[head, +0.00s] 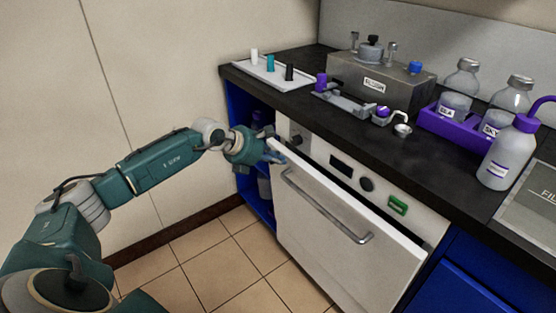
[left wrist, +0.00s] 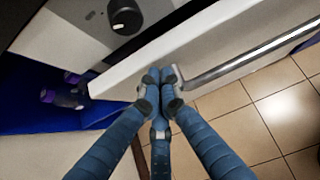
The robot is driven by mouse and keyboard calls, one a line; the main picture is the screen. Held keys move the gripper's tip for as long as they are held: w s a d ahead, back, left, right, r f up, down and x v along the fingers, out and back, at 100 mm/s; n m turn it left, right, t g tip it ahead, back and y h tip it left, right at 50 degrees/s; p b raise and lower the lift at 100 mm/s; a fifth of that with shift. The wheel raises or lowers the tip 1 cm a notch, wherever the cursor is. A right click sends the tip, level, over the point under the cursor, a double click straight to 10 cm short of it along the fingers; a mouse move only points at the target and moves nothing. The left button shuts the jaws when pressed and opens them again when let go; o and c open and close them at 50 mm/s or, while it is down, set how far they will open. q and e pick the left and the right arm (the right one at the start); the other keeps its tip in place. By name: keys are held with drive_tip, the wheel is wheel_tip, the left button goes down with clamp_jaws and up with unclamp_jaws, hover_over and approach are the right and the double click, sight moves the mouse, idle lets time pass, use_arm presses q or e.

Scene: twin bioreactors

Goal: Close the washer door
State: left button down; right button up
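The washer door (head: 340,240) is a white panel with a long metal handle (head: 325,205). It stands partly open, its top edge tilted out from the control panel (head: 355,175). My left gripper (head: 274,157) is at the upper left corner of the door. In the left wrist view its blue fingers (left wrist: 160,82) are drawn together at the tips, against or just in front of the door (left wrist: 150,75) close to the handle's end (left wrist: 185,82). I cannot tell if they touch it. Nothing shows between the fingertips. My right gripper is out of view.
The black counter (head: 300,103) above holds a white tray (head: 267,72) with small bottles, a metal box (head: 380,80), a purple rack (head: 460,125) and a spouted bottle (head: 505,155). An open blue shelf (head: 243,105) adjoins the washer's left. The tiled floor (head: 200,265) is clear.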

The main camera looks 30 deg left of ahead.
sight(293, 154)
use_arm(q)
drive_tip(key=w, duration=0.1)
drive_tip(key=w+d, duration=0.1)
drive_tip(key=w, duration=0.2)
drive_tip(key=shift+w+d+r, duration=0.1)
drive_tip(key=shift+d+r, duration=0.2)
drive_tip(key=shift+r, duration=0.1)
